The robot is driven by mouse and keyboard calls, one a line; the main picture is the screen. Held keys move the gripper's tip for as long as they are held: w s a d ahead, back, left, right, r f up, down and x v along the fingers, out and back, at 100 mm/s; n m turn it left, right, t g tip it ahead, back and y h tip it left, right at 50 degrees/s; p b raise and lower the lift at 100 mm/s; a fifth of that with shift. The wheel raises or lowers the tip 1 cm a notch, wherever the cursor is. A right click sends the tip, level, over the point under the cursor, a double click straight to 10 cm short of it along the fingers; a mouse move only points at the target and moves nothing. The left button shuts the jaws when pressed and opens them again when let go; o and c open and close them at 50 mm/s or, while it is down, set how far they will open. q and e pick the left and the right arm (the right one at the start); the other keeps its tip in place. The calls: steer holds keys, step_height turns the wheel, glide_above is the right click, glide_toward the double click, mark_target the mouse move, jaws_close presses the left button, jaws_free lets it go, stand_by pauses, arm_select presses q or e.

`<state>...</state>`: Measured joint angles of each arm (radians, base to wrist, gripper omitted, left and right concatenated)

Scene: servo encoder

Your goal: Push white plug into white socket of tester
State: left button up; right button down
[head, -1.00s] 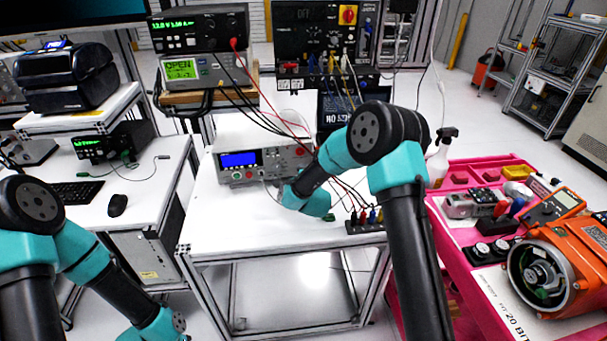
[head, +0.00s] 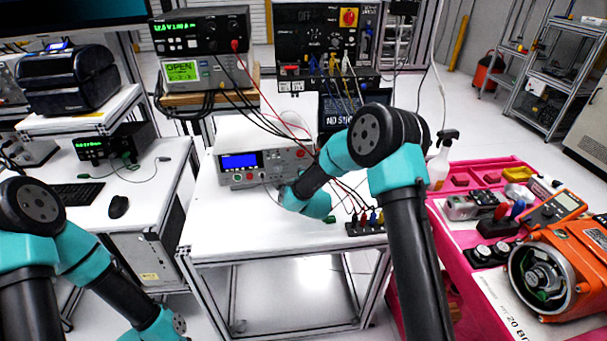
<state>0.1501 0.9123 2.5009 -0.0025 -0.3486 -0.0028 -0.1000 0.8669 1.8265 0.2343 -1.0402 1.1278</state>
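The tester (head: 262,163), a light grey box with a blue screen and front knobs, stands on the white table. My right arm reaches in front of its right side, and its teal wrist is close to the tester's front face. The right gripper, the white plug and the white socket are hidden behind that wrist or too small to make out. My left arm hangs low at the bottom left, and its gripper is below the picture edge.
Red and black leads run down to a black terminal strip (head: 366,226) on the white table (head: 230,232). The front left of the table is clear. A pink cart (head: 462,290) with an orange motor housing (head: 570,262) stands at the right.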

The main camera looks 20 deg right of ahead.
steer(key=shift+w, duration=0.15)
stand_by(0.7)
steer(key=c, duration=1)
jaws_free()
steer(key=s, duration=0.4)
steer(key=s+r, duration=0.1)
steer(key=s, duration=0.2)
steer(key=shift+a, duration=0.2)
steer(key=shift+d, duration=0.1)
